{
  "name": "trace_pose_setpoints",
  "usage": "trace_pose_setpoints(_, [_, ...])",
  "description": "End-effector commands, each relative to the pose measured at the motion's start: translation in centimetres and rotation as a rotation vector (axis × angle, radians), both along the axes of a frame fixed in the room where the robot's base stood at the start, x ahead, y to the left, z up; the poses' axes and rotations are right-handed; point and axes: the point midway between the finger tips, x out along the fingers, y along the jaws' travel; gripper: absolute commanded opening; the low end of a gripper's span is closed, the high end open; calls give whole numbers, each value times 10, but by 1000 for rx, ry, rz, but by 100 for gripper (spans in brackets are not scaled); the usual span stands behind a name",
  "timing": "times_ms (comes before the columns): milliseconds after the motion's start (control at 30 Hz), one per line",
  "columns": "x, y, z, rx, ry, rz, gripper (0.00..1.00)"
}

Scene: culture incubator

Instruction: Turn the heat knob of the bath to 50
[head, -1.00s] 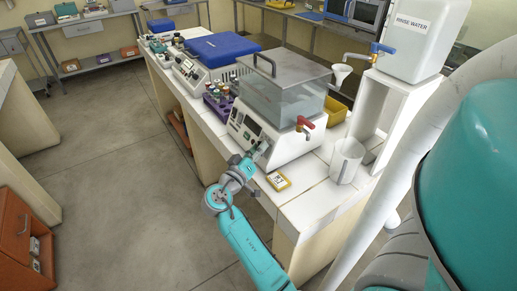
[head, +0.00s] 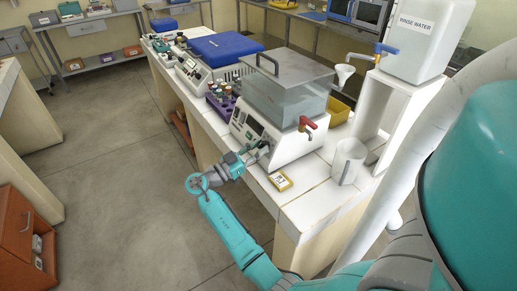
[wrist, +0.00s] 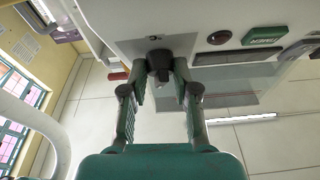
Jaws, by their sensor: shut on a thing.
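The bath (head: 290,100) is a white unit with a clear lidded tank, standing on the white bench. Its front panel carries the dark heat knob (wrist: 159,63), seen near the top middle of the wrist view. My gripper (wrist: 161,75) has its two fingers on either side of the knob, shut on it. In the head view my gripper (head: 264,150) meets the lower front panel and hides the knob. The knob's scale and pointer cannot be read.
A red-handled tap (head: 307,124) sticks out of the bath's side. A purple rack (head: 222,103) of bottles stands left of the bath. Floor left of the bench is clear.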

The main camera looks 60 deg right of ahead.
Motion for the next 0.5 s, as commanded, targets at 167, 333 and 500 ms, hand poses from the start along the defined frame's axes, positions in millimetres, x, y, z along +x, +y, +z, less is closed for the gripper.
trace_pose_setpoints(167, [1,-1,-1,-19,-36,-20,0])
trace_pose_setpoints(333, [1,-1,-2,-29,-51,-28,0])
trace_pose_setpoints(500, [1,-1,-2,-29,-54,-29,0])
